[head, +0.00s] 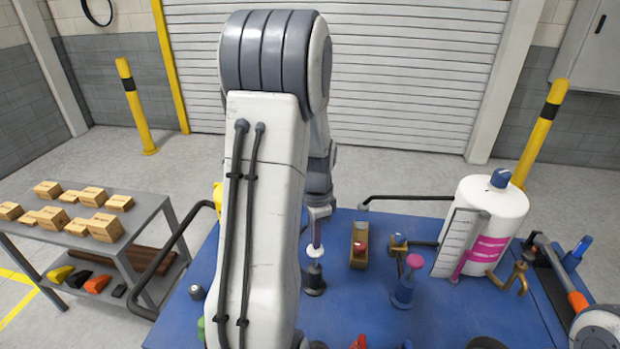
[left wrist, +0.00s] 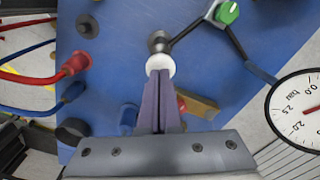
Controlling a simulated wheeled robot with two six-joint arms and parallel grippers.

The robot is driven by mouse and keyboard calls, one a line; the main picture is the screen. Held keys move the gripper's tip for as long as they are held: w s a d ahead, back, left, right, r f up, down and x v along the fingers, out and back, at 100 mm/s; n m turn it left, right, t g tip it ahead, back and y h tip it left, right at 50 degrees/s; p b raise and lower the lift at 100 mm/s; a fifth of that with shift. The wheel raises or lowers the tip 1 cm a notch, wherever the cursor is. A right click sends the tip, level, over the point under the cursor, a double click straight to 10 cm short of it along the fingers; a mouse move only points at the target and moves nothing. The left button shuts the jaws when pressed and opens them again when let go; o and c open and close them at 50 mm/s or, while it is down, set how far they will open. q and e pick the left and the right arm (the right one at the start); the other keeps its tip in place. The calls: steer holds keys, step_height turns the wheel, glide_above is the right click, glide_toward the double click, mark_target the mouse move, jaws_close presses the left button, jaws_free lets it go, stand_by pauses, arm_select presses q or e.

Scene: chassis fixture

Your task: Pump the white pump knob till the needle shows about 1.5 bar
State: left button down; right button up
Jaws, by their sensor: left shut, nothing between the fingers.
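The white pump knob (head: 315,251) tops a dark pump (head: 314,280) standing on the blue table, left of its middle. My left gripper (head: 317,236) points down just above the knob with its fingers shut and empty. In the left wrist view the shut fingertips (left wrist: 160,82) meet the edge of the white knob (left wrist: 160,65); I cannot tell whether they press on it. A round white gauge (left wrist: 300,112) is cut off at the right of that view. Part of a red needle shows, but its reading cannot be told. My right gripper is not in view.
A brass block with a red knob (head: 359,245), a pink-topped blue plunger (head: 408,280) and a white tank (head: 490,215) stand to the right on the blue table (head: 445,318). A grey shelf cart (head: 70,240) with boxes stands left. My left arm hides part of the table.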

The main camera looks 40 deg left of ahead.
mark_target(315, 251)
arm_select(q)
steer(key=shift+f, duration=0.15)
step_height(315, 251, down, 5)
steer(key=b, duration=0.3)
steer(key=shift+b, duration=0.3)
step_height(315, 251, up, 6)
steer(key=p, duration=0.4)
steer(key=shift+f+p, duration=0.25)
steer(key=shift+p, duration=0.15)
steer(key=shift+f, duration=0.1)
